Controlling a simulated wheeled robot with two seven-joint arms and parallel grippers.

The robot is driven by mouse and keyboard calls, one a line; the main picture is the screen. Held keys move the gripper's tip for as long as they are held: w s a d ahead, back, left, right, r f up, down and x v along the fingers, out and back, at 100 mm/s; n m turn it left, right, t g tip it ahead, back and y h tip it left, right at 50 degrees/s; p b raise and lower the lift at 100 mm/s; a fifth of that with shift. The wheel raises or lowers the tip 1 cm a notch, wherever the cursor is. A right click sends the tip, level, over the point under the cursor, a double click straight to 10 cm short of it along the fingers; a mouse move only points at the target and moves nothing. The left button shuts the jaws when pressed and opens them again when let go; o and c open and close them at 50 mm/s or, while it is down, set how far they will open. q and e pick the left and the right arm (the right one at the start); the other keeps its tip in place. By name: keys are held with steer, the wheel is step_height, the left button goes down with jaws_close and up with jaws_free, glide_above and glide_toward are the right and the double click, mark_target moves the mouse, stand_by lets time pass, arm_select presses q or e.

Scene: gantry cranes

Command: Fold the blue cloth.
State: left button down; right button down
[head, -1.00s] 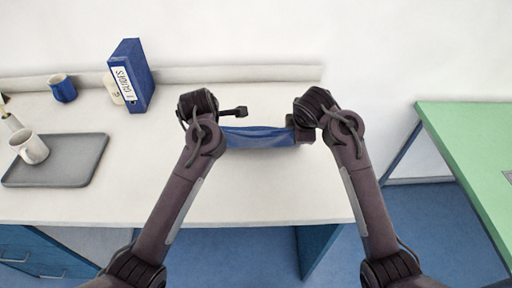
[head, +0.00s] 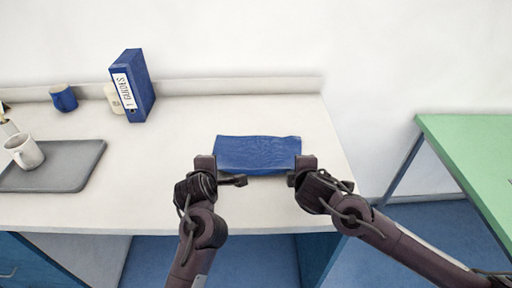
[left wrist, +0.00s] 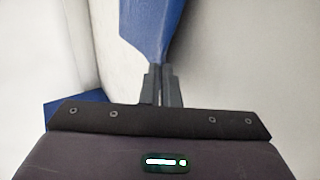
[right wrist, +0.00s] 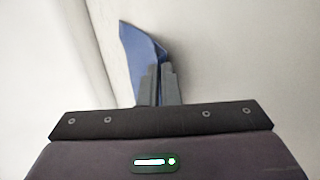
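The blue cloth (head: 258,153) spans between my two grippers on the pale worktop in the head view, as a wide flat rectangle with slight wrinkles. My left gripper (head: 219,170) is at its near left corner. In the left wrist view the closed fingers (left wrist: 161,75) pinch the cloth (left wrist: 151,30), which narrows into them. My right gripper (head: 297,168) is at its near right corner. In the right wrist view the closed fingers (right wrist: 158,75) pinch a cloth corner (right wrist: 138,50). I cannot tell how much of the cloth rests on the worktop.
The worktop (head: 110,210) is clear around the cloth. At left are a grey tray (head: 75,170) with a white mug (head: 24,151), a blue mug (head: 63,98) and a blue binder (head: 140,85). A green table (head: 470,150) stands at right, across a gap.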

arm_select(q)
steer(key=shift+s, duration=0.1)
arm_select(e)
steer(key=shift+s+f, duration=0.1)
arm_select(q)
steer(key=c, duration=1.3)
jaws_free()
arm_select(e)
steer(key=c, duration=1.3)
jaws_free()
arm_select(q)
steer(key=s+r, duration=0.2)
steer(key=r, duration=0.1)
steer(key=s+r, duration=0.2)
steer(key=r, duration=0.1)
steer(key=s+r, duration=0.2)
steer(key=r, duration=0.1)
arm_select(e)
steer(key=s+r, duration=0.2)
steer(key=r, duration=0.1)
steer(key=s+r, duration=0.2)
steer(key=r, duration=0.1)
steer(key=s+r, duration=0.2)
steer(key=r, duration=0.1)
arm_select(q)
steer(key=shift+f, duration=0.1)
